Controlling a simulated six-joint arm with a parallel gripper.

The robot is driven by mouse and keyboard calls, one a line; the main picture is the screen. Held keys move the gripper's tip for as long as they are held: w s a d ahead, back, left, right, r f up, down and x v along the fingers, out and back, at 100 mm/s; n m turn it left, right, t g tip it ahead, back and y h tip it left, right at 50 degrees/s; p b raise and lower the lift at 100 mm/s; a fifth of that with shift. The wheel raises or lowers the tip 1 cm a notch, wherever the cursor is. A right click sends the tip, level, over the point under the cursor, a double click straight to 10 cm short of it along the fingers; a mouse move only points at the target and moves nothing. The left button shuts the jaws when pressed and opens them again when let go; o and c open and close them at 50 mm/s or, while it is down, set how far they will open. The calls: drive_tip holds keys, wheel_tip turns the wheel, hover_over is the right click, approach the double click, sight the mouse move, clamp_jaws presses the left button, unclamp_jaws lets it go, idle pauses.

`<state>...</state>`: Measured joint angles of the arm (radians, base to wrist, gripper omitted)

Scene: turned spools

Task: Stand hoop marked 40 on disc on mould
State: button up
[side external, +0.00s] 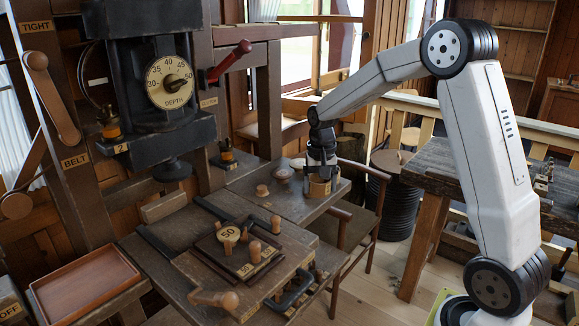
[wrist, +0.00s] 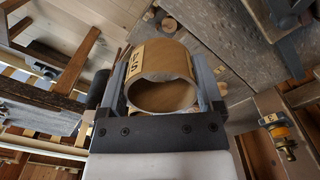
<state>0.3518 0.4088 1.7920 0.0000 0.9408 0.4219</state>
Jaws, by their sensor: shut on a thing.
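A wooden hoop (wrist: 165,80) with a pale label is between the two fingers of my gripper (wrist: 165,92) in the wrist view, its open end facing the camera. The label's number is hard to read. In the side view my gripper (side external: 321,170) is shut on the hoop (side external: 319,188), over the right end of the far table. The mould (side external: 205,246) is a dark stacked board on the near bench. A pale disc marked 50 (side external: 228,236) is on it, beside short wooden pegs (side external: 254,250). No disc marked 40 can be made out.
Small wooden pieces (side external: 262,190) stand on the far table, left of my gripper. The press with its depth dial (side external: 170,83) rises behind the mould, its ram (side external: 172,169) overhanging the bench. An empty brown tray (side external: 85,281) is at left. A chair (side external: 352,205) stands close by.

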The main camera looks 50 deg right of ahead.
drive_tip(key=s+a+r+m, duration=0.1)
drive_tip(key=a+r+m, duration=0.3)
drive_tip(key=a+m, duration=0.6)
drive_tip(key=s+a+r+m, duration=0.1)
drive_tip(key=a+r+m, duration=0.3)
drive_tip(key=a+m, duration=0.6)
drive_tip(key=shift+s+a+r+m, duration=0.15)
drive_tip(key=shift+s+r+m, duration=0.1)
drive_tip(key=shift+m, duration=1.85)
drive_tip(key=shift+w, duration=0.15)
drive_tip(key=w+f, duration=0.2)
drive_tip(key=w, duration=0.2)
drive_tip(key=w+f, duration=0.3)
drive_tip(key=w, duration=0.1)
drive_tip(key=w+a+f, duration=0.1)
drive_tip(key=w+f, duration=0.2)
drive_tip(key=w, duration=0.1)
drive_tip(key=shift+w+f, duration=0.2)
drive_tip(key=shift+f, duration=0.05)
drive_tip(key=shift+w+a+f, duration=0.1)
drive_tip(key=shift+w+f, duration=0.3)
drive_tip(key=shift+f, duration=0.05)
